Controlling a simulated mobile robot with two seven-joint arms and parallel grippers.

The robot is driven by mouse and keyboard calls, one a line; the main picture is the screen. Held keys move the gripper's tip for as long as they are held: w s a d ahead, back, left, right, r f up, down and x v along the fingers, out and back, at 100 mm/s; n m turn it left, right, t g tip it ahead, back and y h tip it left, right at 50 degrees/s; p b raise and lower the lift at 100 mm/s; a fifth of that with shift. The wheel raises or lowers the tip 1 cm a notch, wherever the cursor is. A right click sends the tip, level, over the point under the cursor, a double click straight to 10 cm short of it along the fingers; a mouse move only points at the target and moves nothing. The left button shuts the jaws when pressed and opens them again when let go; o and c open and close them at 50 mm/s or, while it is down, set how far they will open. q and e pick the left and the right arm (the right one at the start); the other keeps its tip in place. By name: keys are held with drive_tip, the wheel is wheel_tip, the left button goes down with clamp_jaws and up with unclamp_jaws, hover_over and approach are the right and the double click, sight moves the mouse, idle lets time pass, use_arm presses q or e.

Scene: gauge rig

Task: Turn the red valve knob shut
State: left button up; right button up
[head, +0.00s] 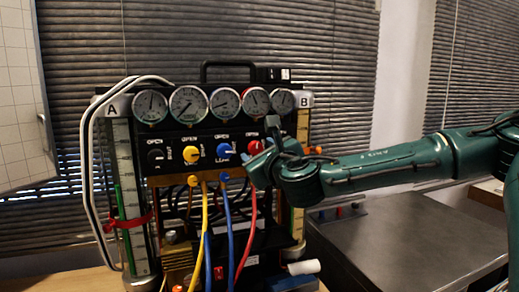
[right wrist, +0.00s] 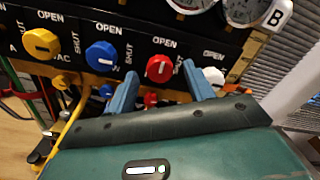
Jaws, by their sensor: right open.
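The red valve knob (right wrist: 160,68) is on the black panel in the right wrist view, with OPEN and SHUT lettering around it and a white pointer line. My left gripper is not in view.
A blue knob (right wrist: 102,56) and a yellow knob (right wrist: 41,43) sit left of the red one, and a white knob (right wrist: 213,75) sits close by the right finger. Several gauges (head: 189,104) line the panel top. Coloured hoses (head: 229,225) hang below. A dark bench (head: 405,245) stands right.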

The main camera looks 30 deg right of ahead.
drive_tip(key=shift+w, duration=0.3)
drive_tip(key=shift+c, duration=0.4)
drive_tip(key=c, duration=0.9)
